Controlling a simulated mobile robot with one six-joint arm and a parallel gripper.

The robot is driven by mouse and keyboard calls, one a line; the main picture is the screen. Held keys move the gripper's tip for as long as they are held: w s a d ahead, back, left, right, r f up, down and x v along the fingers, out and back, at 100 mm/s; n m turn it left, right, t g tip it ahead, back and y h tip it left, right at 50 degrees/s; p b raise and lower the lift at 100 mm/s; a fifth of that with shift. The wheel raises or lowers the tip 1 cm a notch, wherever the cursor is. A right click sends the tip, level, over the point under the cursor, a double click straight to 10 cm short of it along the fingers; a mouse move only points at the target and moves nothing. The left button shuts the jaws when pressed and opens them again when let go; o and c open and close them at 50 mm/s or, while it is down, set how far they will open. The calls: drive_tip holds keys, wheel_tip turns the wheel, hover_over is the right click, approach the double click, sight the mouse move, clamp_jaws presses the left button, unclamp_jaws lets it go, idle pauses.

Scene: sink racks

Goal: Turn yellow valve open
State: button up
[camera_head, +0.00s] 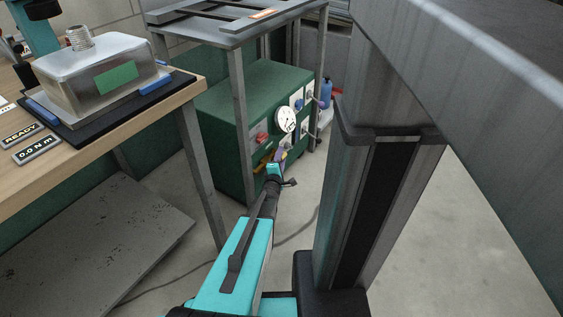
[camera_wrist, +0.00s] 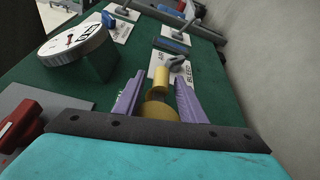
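The yellow valve (camera_wrist: 161,77) shows in the wrist view on the face of a green panel, as a yellow upright part with a rounded yellow part below it. My gripper (camera_wrist: 160,80) has its two purple fingers on either side of the valve. The fingers stand apart, with a visible gap to the yellow upright part, so the gripper looks open around it. In the head view my gripper (camera_head: 281,156) is at the front of the green cabinet (camera_head: 217,122), and a bit of yellow (camera_head: 262,161) shows beside it. My arm hides part of this area.
A round white gauge (camera_wrist: 75,42) sits left of the valve, with a red part (camera_wrist: 20,126) at lower left. Other panel fittings with blue handles (camera_wrist: 174,46) are beyond. In the head view a metal rack stands around the cabinet, and a wooden bench (camera_head: 95,165) is at left.

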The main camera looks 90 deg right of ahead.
drive_tip(key=shift+a, duration=0.1)
drive_tip(key=shift+p+v, duration=0.3)
drive_tip(key=shift+v, duration=0.55)
drive_tip(key=p+v, duration=0.2)
drive_tip(key=v, duration=1)
drive_tip(key=shift+p, duration=0.35)
